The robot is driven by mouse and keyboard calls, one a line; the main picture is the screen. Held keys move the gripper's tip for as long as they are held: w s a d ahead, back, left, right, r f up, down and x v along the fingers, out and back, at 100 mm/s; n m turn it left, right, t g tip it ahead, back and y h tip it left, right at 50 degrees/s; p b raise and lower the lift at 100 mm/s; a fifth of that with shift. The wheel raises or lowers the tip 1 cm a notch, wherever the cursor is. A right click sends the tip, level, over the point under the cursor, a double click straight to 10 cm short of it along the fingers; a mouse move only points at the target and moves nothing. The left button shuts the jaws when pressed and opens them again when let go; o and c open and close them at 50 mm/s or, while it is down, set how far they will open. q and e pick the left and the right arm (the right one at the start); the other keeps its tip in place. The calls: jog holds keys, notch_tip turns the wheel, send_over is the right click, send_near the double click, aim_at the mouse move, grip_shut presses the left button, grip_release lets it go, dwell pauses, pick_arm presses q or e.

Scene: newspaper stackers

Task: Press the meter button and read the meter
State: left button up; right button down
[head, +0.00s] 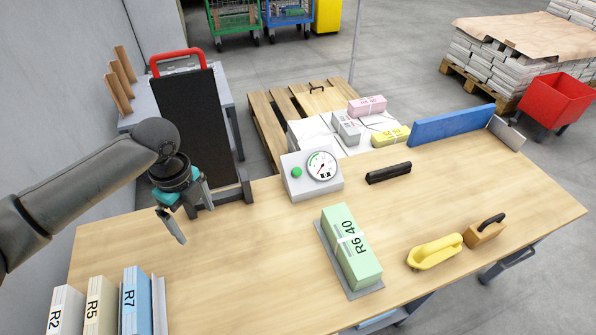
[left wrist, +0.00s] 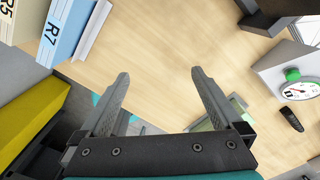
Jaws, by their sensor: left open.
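The button (left wrist: 292,75) and dial (left wrist: 299,91) also show at the right of the left wrist view. My left gripper (head: 195,226) is open and empty above the table, left of the meter and apart from it. Its two spread fingers (left wrist: 160,76) show in the left wrist view. My right gripper is not in view.
A black bar (head: 388,173), yellow tool (head: 435,252) and blue rail (head: 452,125) lie to the right. R2, R5 and R7 binders (head: 136,300) stand front left. A black upright panel (head: 197,115) stands behind my gripper.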

pick_arm(q)
grip_shut()
dwell(0.8)
dwell(1.0)
